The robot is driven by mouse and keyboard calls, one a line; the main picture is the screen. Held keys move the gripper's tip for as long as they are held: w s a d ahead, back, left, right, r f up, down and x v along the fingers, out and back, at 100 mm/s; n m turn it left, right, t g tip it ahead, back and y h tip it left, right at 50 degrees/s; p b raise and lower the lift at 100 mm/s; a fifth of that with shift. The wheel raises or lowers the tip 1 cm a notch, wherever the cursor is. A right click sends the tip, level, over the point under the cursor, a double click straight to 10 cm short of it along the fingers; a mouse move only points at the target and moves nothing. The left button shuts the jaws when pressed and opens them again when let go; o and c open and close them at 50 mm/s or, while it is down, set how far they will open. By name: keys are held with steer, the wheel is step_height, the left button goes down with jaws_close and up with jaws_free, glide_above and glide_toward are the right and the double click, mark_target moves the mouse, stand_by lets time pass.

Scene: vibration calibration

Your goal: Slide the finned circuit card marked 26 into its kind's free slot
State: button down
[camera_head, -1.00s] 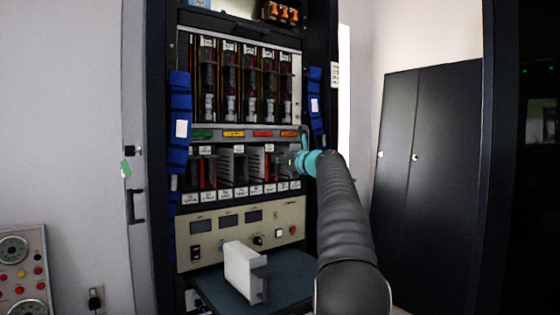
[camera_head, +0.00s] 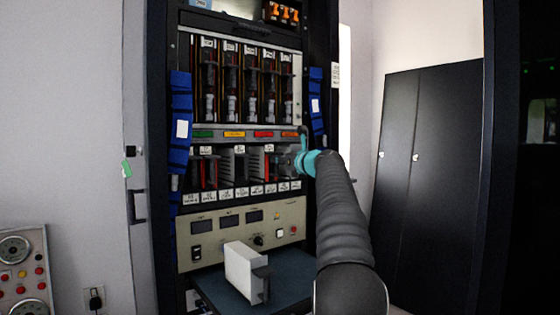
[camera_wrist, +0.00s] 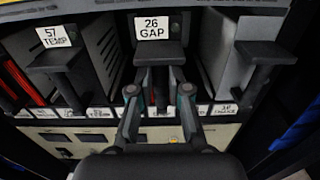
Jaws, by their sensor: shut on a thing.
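The card marked 26 GAP (camera_wrist: 152,27) is in the middle of the wrist view, upright in the card row, with a dark handle below its white label. My gripper (camera_wrist: 159,92) is shut on that handle from the front. The card's sides and back are hidden in the wrist view, so I cannot tell how deep it sits. In the head view my gripper (camera_head: 298,161) is at the right end of the lower card row and largely covers the card there.
A card marked 57 TEMP (camera_wrist: 58,38) stands left, with a slotted grey side beside it. A plain grey card (camera_wrist: 228,60) stands close on the right. Small labels line the rack's lower edge. A white module (camera_head: 243,270) rests on the dark shelf (camera_head: 290,280) below.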

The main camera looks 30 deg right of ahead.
steer(key=shift+r, duration=0.1)
steer(key=c, duration=1)
jaws_free()
steer(key=shift+w+a, duration=0.15)
steer(key=shift+c, duration=0.2)
steer(key=shift+f+b, duration=0.3)
steer(key=shift+f, duration=0.35)
steer(key=shift+s, duration=0.25)
steer(key=shift+s+d+b, duration=0.15)
steer(key=shift+s+b, duration=0.55)
steer(key=shift+s, duration=0.45)
steer(key=shift+s+d+b, duration=0.15)
steer(key=shift+s+b, duration=0.5)
steer(key=shift+s, duration=0.5)
